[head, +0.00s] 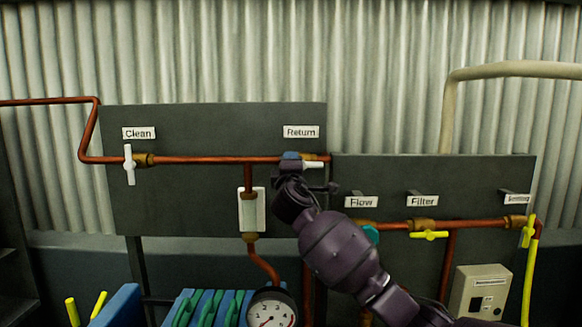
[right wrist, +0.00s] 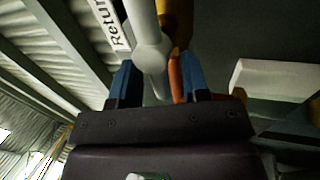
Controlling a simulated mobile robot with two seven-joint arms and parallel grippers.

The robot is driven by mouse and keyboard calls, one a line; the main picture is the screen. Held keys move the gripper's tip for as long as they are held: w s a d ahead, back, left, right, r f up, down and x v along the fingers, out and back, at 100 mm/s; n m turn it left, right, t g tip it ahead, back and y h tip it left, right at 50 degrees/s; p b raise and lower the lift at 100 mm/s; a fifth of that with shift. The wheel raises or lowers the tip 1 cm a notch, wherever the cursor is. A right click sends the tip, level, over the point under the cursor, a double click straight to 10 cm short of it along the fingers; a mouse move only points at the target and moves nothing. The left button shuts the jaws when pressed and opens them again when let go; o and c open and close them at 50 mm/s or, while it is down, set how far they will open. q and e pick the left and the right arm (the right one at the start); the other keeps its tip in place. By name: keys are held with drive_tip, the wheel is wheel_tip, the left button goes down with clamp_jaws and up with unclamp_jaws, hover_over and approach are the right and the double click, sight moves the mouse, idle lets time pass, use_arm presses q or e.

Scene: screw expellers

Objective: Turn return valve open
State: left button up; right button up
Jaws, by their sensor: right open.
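The return valve has a white lever handle (head: 313,165) that shows just right of my right gripper (head: 291,162), below the "Return" label (head: 301,131). The handle looks roughly horizontal there, in line with the copper pipe. In the right wrist view, the white handle (right wrist: 149,52) and its round hub lie between the two blue fingertips of my right gripper (right wrist: 154,75). The fingers are apart, with the hub between them; whether either touches it I cannot tell. The gripper and wrist hide most of the valve body in the head view. My left gripper is not in view.
The clean valve (head: 129,165) has a white handle standing vertical. A lower panel (head: 480,180) holds a teal valve (head: 371,234) and yellow valves on a copper pipe. A pressure gauge (head: 272,309) and a grey box (head: 479,291) sit lower down.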

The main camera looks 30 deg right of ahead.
use_arm(q)
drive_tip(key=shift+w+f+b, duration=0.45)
drive_tip(key=shift+b, duration=0.65)
use_arm(e)
drive_tip(key=v, duration=1)
drive_tip(key=shift+s+a, duration=0.15)
drive_tip(key=shift+s, duration=0.05)
drive_tip(key=shift+f, duration=0.2)
